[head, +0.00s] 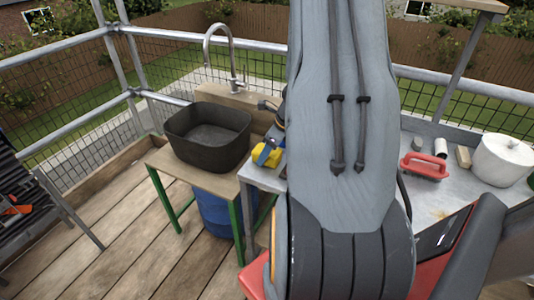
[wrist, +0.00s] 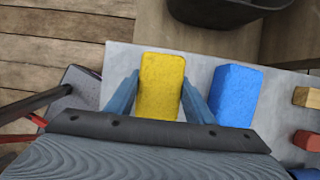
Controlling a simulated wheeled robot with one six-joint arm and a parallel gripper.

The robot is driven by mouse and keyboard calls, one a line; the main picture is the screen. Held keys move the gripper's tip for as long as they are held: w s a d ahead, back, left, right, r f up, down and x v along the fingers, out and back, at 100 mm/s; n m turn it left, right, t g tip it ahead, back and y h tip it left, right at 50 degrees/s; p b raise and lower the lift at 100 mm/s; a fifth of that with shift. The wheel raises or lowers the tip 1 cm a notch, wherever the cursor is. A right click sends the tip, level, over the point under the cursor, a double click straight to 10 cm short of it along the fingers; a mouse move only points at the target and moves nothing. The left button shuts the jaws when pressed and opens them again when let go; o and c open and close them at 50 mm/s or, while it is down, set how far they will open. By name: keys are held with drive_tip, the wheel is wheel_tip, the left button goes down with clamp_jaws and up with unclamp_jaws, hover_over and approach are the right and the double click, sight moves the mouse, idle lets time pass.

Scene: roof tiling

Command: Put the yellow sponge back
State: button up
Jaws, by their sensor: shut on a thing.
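The yellow sponge (wrist: 161,88) is between the two blue fingers of my gripper (wrist: 160,92) in the wrist view, over the left end of the grey worktop (wrist: 200,62). My gripper is shut on it. In the head view the yellow sponge (head: 260,157) shows at the worktop's left end, with a blue finger of my gripper (head: 265,152) against it. My arm hides much of the area to its right. I cannot tell whether the sponge touches the worktop.
A blue sponge (wrist: 235,95) lies close to the right of my gripper. A black basin (head: 207,136) stands on a wooden table beside the worktop. A red-handled float (head: 424,167), a white pot (head: 502,160) and small blocks (wrist: 307,97) are farther right.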

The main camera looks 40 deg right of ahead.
drive_tip(key=shift+f, duration=0.15)
drive_tip(key=o, duration=1.1)
